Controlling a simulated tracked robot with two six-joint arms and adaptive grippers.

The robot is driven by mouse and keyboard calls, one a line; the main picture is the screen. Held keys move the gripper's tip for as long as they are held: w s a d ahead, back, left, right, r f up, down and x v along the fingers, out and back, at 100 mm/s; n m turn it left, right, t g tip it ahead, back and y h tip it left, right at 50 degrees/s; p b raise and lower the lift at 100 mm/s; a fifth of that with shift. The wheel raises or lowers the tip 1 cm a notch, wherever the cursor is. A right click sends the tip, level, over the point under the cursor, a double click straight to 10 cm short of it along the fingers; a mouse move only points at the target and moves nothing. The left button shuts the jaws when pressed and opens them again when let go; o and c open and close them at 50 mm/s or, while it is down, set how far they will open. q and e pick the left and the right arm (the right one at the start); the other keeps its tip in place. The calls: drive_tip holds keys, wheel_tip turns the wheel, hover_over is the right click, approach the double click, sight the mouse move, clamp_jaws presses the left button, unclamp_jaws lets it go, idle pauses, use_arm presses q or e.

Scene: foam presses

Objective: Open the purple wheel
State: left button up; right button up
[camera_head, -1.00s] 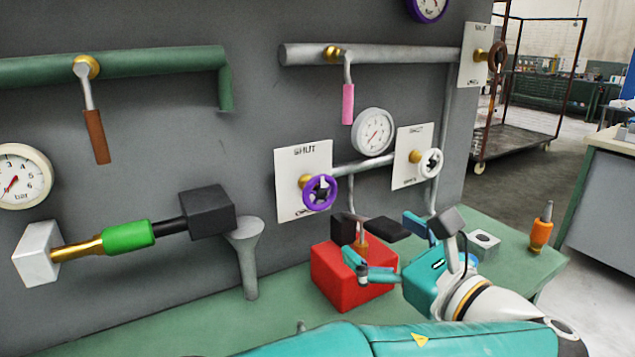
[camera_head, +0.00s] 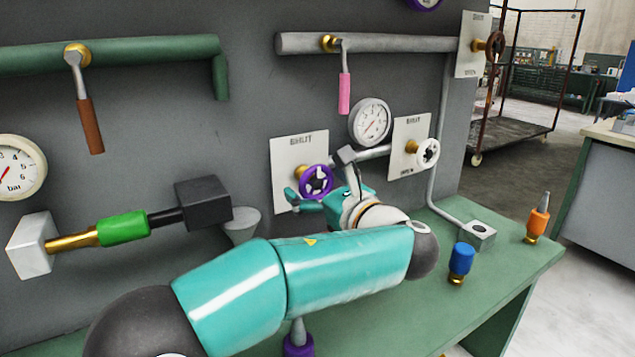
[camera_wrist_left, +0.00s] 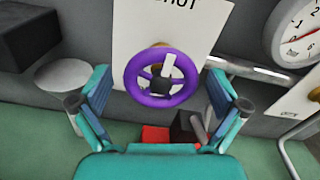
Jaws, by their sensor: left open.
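The purple wheel (camera_head: 316,182) is on a white plate (camera_head: 288,152) marked SHUT at its top, on the grey wall. In the left wrist view the purple wheel (camera_wrist_left: 161,78) is near the middle, with a white mark on it pointing up and slightly right. My left gripper (camera_head: 318,174) is open in front of the wheel. In the wrist view its fingers (camera_wrist_left: 158,86) stand one on each side of the wheel, with gaps showing, and hold nothing. In the head view the gripper covers the plate's lower part. My right gripper is not in view.
A white wheel (camera_head: 427,153) on its own plate and a gauge (camera_head: 369,122) are right of the purple wheel. A pink lever (camera_head: 344,94) hangs above. A red block (camera_wrist_left: 155,134) is below the wheel. A blue-topped object (camera_head: 461,259) stands on the green bench.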

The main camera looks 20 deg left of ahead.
use_arm(q)
drive_tip(key=shift+w+a, duration=0.2)
drive_tip(key=c, duration=1)
drive_tip(key=shift+d, duration=0.35)
drive_tip(key=shift+c, duration=0.9)
drive_tip(key=shift+a, duration=0.3)
